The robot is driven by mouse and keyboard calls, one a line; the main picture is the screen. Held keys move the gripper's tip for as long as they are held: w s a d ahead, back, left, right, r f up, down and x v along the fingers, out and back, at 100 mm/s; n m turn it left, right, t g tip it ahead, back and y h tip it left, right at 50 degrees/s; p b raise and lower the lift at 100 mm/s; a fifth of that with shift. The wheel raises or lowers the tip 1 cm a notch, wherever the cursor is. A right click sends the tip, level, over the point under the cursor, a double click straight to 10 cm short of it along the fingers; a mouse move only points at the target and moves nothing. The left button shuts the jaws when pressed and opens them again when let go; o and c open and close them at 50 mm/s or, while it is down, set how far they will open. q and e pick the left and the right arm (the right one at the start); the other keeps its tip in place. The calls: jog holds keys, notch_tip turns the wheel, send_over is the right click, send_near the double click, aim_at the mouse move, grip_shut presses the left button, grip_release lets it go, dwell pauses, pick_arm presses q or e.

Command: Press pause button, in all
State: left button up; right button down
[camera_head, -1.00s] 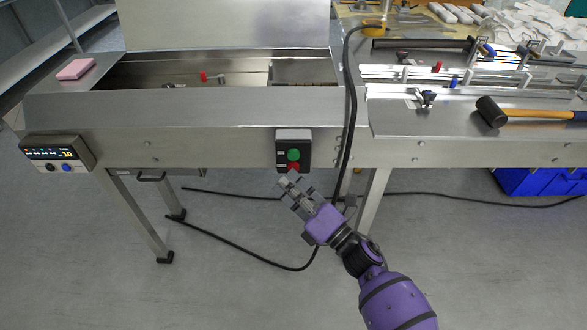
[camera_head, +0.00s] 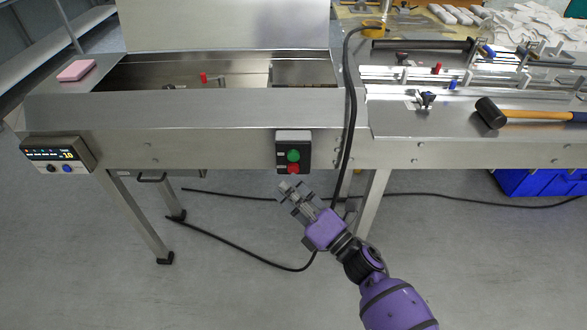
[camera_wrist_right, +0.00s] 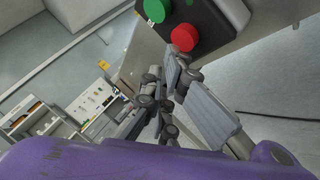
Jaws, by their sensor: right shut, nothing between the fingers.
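The button box (camera_head: 293,151) is fixed to the front of the steel machine. It carries a green button (camera_head: 293,155) above a red button (camera_head: 293,169). My right gripper (camera_head: 285,187) is shut and empty, a little below the red button and apart from it. In the right wrist view the red button (camera_wrist_right: 185,37) and green button (camera_wrist_right: 157,10) show above my right gripper's fingers (camera_wrist_right: 172,75). No label is readable on either button, so I cannot tell which is pause. My left gripper is not in view.
A control panel (camera_head: 58,154) with a lit display is on the machine's left end. A black cable (camera_head: 349,110) hangs just right of the button box. A mallet (camera_head: 530,114) lies on the right deck, and a pink block (camera_head: 76,70) on the left.

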jog(key=shift+s, duration=0.1)
jog(key=s+p, duration=0.1)
jog(key=s, duration=0.4)
dwell(0.5)
dwell(0.7)
